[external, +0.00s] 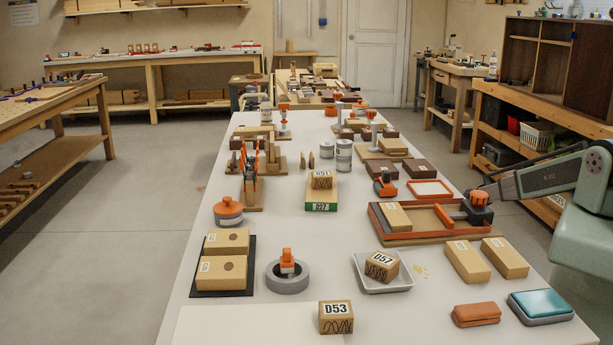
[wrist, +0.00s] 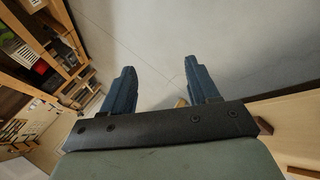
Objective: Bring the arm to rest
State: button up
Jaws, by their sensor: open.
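My gripper (wrist: 159,64) shows in the wrist view with its two blue fingers wide apart and nothing between them. Beyond the fingers is pale grey floor, so it points away from the bench objects.
Near my arm is an orange-rimmed wooden tray (external: 410,237) with a block in it. Labelled blocks (external: 336,317), a white dish (external: 384,284) and a teal-topped box (external: 540,304) stand nearer the front. A wooden shelf unit (wrist: 35,60) shows left in the wrist view.

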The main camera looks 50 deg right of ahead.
jog(key=s+a+f+g+y, duration=0.1)
jog(key=s+a+f, duration=0.15)
jog(key=a, duration=0.65)
jog(key=s+a+f+g+y, duration=0.15)
jog(key=s+a, duration=0.25)
jog(key=a, duration=0.5)
jog(key=s+a+f+g+y, duration=0.15)
jog(key=s+a, duration=0.25)
jog(key=a, duration=0.5)
jog(key=s+a+r+n+g+y, duration=0.1)
jog(key=s+a+r+g+y, duration=0.1)
jog(key=s+a, duration=1.6)
jog(key=a+g+y, duration=0.1)
jog(key=a+g, duration=0.1)
jog(key=shift+s+a+n, duration=0.3)
jog(key=shift+s+a, duration=0.05)
jog(key=shift+s, duration=0.05)
